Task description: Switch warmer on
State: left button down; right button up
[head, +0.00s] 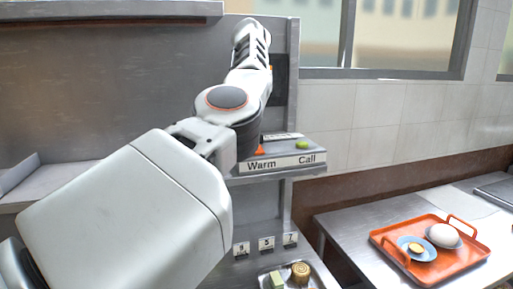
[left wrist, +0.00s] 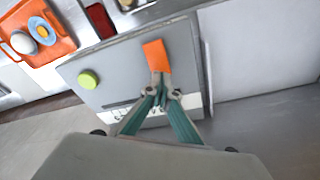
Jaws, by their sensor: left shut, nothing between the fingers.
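The warmer's orange switch (left wrist: 157,55) sits on a grey control panel (left wrist: 122,65). In the head view a sliver of the orange switch (head: 260,151) shows above the "Warm" label (head: 262,164). My left gripper (left wrist: 159,89) is shut and empty, its teal fingertips at the near end of the orange switch. I cannot tell whether they touch it. In the head view my left arm hides this gripper and part of the panel. My right gripper is in neither view.
A green button (head: 302,144) sits above the "Call" label on the same panel, beside the switch; it also shows in the left wrist view (left wrist: 89,79). An orange tray (head: 440,270) with dishes stands on the right counter. Numbered tags (head: 266,243) are below the panel.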

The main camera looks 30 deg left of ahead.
pick_arm(q)
jog(key=shift+f+b, duration=0.65)
jog(key=shift+f, duration=0.5)
dwell(0.9)
jog(key=shift+r, duration=0.1)
notch_tip(320, 180, up, 3)
jog(key=p, duration=0.3)
jog(key=shift+r, duration=1.95)
jog(key=shift+s+f, duration=0.1)
